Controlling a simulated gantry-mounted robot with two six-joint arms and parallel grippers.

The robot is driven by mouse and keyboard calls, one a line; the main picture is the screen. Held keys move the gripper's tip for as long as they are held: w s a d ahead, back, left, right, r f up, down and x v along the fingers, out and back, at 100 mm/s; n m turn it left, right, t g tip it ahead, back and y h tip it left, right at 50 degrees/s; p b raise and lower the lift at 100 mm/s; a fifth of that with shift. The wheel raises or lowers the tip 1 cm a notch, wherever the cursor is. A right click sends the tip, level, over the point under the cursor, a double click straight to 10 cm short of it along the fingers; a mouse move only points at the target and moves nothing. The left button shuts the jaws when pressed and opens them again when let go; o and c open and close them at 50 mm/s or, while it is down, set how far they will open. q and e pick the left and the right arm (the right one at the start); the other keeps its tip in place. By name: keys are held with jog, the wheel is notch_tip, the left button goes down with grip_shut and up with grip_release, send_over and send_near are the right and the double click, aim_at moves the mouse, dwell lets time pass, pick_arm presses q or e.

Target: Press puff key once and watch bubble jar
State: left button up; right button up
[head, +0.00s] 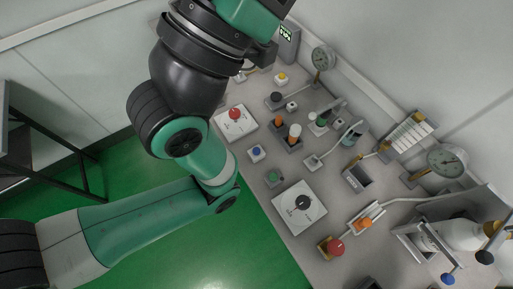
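A small jar-like vessel (352,136) stands at the middle right of the bench and may be the bubble jar. A tube seems to run from it to a small pale box (313,162). I cannot tell which key is the puff key. Candidates are a blue button (256,152), a green button (273,177), a yellow button (281,77) and a red knob (235,113) on a white plate. My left arm crosses the left of the head view and leaves it at the top, and its fingertips do not show. My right gripper is not in view.
A wall runs behind. Green floor (200,250) lies to the left.

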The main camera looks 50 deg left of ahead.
pick_arm(q)
grip_shut()
dwell(1.4)
